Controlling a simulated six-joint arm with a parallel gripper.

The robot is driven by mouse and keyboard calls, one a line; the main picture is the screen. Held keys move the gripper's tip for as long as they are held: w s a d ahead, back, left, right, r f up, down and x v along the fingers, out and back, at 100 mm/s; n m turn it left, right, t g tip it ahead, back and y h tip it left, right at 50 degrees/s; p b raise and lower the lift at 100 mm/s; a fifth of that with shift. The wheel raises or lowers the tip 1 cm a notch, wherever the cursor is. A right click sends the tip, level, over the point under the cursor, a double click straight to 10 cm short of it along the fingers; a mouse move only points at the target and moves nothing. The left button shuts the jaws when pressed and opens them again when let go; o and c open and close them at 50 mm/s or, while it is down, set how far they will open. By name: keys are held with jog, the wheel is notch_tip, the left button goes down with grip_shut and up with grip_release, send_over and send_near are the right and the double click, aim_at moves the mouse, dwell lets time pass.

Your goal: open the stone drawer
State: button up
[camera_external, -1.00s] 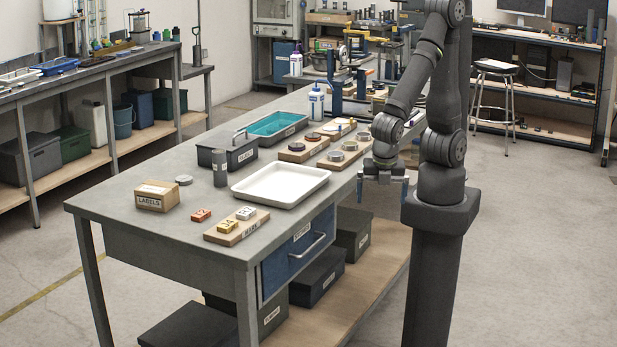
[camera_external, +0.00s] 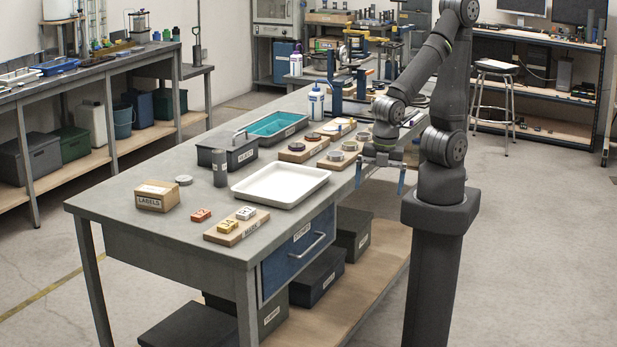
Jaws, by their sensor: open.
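The stone drawer (camera_external: 283,262) is a blue front under the near end of the grey workbench, with a small label on its upper part. Its front sits flush with the bench side, so it looks shut. A pale bar handle (camera_external: 308,246) stands out from its front. My gripper (camera_external: 380,186) hangs beside the bench's right edge, to the right of and above the drawer handle, apart from it. Its two blue-grey fingers are spread with nothing between them.
Dark boxes (camera_external: 318,277) stand on the wooden shelf (camera_external: 357,302) below. The floor right of the bench is clear around my base column.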

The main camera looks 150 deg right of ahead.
jog(key=shift+f, duration=0.1)
jog(key=c, duration=0.3)
jog(key=shift+a+f+n+g, duration=0.1)
jog(key=shift+f+n+g, duration=0.3)
jog(key=shift+n, duration=0.1)
jog(key=c, duration=0.4)
jog(key=f+n+g, duration=0.1)
jog(key=f+n+g+h, duration=0.1)
jog(key=n, duration=0.1)
jog(key=f+n+g, duration=0.1)
jog(key=n, duration=0.1)
jog(key=shift+s+a+f+h, duration=0.1)
jog(key=shift+s+f+h, duration=0.15)
jog(key=shift+f+h, duration=0.1)
jog(key=c, duration=0.6)
jog(key=n+t+h, duration=0.3)
jog(key=n+h, duration=1)
jog(key=n, duration=1.3)
send_near(314, 246)
jog(key=x, duration=0.8)
jog(key=shift+s+f, duration=0.1)
grip_shut()
